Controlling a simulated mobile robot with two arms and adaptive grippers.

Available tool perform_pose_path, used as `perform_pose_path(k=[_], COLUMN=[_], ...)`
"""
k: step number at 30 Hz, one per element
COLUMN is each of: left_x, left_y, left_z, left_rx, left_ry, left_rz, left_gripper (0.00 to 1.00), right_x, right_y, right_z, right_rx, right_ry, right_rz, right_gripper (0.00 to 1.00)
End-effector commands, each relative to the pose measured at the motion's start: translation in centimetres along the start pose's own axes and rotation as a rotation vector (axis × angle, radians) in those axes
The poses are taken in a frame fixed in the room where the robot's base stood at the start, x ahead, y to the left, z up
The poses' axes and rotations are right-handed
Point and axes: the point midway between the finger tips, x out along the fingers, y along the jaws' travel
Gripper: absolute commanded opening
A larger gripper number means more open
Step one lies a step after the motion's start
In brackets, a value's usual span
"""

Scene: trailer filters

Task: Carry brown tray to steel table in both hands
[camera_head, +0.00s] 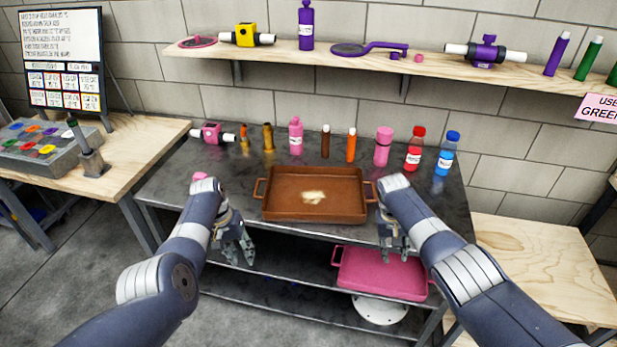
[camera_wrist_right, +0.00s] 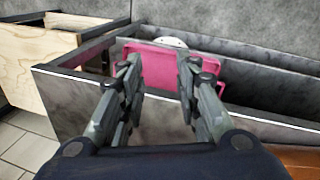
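The brown tray (camera_head: 290,212) lies flat on the dark steel table (camera_head: 220,165), near its front edge, with a handle at each end. A small pale patch (camera_head: 314,197) shows in the tray. My left gripper (camera_head: 238,258) hangs in front of the table's front edge, left of the tray, apart from it, fingers pointing down. My right gripper (camera_head: 394,252) is in front of the edge, to the right of the tray and apart from it. In the right wrist view my right gripper (camera_wrist_right: 158,72) is open and empty, with a corner of the brown tray (camera_wrist_right: 300,158) at lower right.
A pink tray (camera_head: 380,275) lies on the shelf below the tabletop. Several bottles and tubes, such as a red-capped bottle (camera_head: 414,150), stand along the table's back. Wooden tables (camera_head: 545,262) flank it. A wall shelf (camera_head: 340,58) runs above.

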Motion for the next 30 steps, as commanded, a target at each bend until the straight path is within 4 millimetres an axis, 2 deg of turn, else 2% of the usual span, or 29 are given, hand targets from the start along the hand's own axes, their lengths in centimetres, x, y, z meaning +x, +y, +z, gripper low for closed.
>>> perform_pose_path(k=[6, 12, 18, 24, 30], left_x=[0.0, 0.0, 0.0, 0.0, 0.0], left_y=[0.0, 0.0, 0.0, 0.0, 0.0], left_z=[0.0, 0.0, 0.0, 0.0, 0.0], left_rx=[0.000, 0.000, 0.000, 0.000, 0.000], left_ry=[0.001, 0.000, 0.000, 0.000, 0.000], left_rz=[0.000, 0.000, 0.000, 0.000, 0.000], left_gripper=[0.31, 0.31, 0.31, 0.31, 0.31], right_x=[-2.2, -6.7, -10.2, -11.7, -11.8], right_y=[0.1, 0.0, 0.0, 0.0, 0.0], right_z=[-0.1, -0.5, -0.7, -0.7, -0.7], right_rx=[0.000, 0.001, 0.001, 0.001, 0.001], right_ry=[0.005, 0.008, 0.007, 0.004, 0.004], right_rz=[0.000, -0.001, -0.001, 0.000, 0.000], right_gripper=[0.30, 0.30, 0.30, 0.30, 0.30])
